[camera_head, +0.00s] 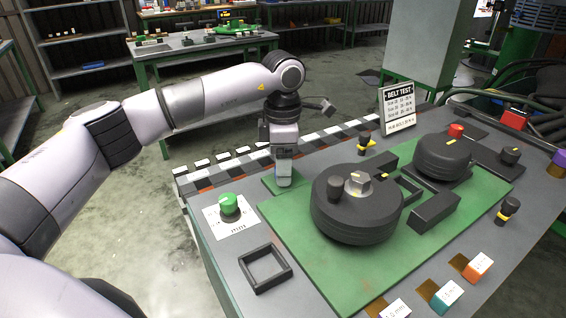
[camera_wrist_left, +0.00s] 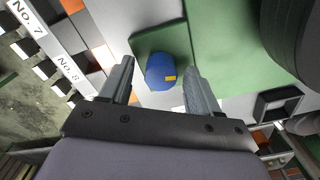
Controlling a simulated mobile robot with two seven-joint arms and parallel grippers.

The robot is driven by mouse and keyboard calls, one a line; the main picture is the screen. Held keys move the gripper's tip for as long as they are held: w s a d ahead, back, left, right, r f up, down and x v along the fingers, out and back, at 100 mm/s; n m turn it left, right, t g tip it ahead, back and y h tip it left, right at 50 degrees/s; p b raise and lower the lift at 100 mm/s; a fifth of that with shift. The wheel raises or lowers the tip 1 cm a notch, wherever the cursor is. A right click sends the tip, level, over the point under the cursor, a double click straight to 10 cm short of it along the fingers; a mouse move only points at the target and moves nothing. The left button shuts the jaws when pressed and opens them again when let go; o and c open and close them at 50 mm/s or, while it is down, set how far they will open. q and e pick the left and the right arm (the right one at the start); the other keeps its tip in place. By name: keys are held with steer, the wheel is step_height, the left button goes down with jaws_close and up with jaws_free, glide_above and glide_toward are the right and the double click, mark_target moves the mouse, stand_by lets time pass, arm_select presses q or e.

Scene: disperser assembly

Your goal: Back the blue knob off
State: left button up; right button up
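The blue knob (camera_wrist_left: 159,70) is round with a yellow mark on its edge. In the left wrist view it sits on a small green plate (camera_wrist_left: 146,44), seen between my left fingers. My left gripper (camera_wrist_left: 160,68) is open, with one finger on each side of the knob and gaps visible on both sides. In the head view the left gripper (camera_head: 284,182) points straight down over the small green plate (camera_head: 270,184) at the table's far left corner, and it hides the knob. I cannot tell how far down the fingers reach along the knob. My right gripper is in neither view.
A large black wheel (camera_head: 350,215) stands right of the gripper on the green board (camera_head: 300,262). A green knob (camera_head: 229,203) on a white label and a square black frame (camera_head: 264,269) are nearer. A belt test sign (camera_head: 398,106) stands at the back.

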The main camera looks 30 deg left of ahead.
arm_select(q)
steer(key=shift+r, duration=3.55)
steer(key=shift+s, duration=0.1)
